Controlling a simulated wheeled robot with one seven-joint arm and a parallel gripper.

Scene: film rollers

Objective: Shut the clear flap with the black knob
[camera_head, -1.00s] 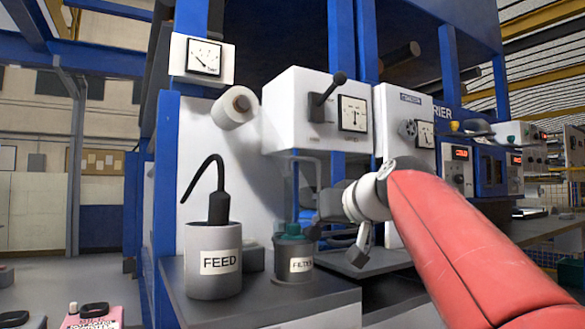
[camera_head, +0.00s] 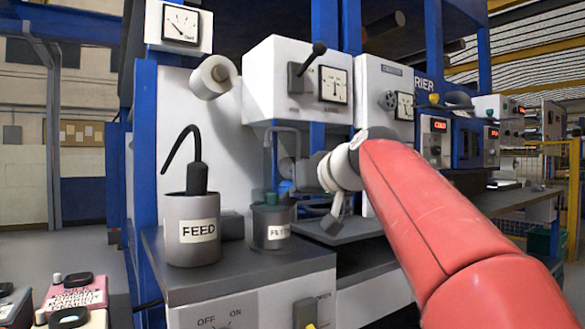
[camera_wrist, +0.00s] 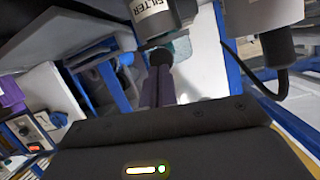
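The clear flap (camera_head: 283,150) is a faint see-through panel with a pale outline below the white meter box in the head view. It hangs behind and above the grey FILTER pot, and its exact angle is hard to tell. My gripper (camera_wrist: 160,66) reaches in from the right, beside the flap. In the wrist view its two dark fingers are close together, with a dark rounded piece, seemingly the black knob (camera_wrist: 160,56), at their tips. The knob is not distinct in the head view, where my wrist and fingers crowd that spot.
The FILTER pot (camera_head: 271,229) stands just below the flap, close to my fingers. The FEED pot (camera_head: 192,245) with a bent black tube is to its left. The white meter box (camera_head: 298,85) with a black lever overhangs them. A blue post (camera_wrist: 115,85) is near my fingers.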

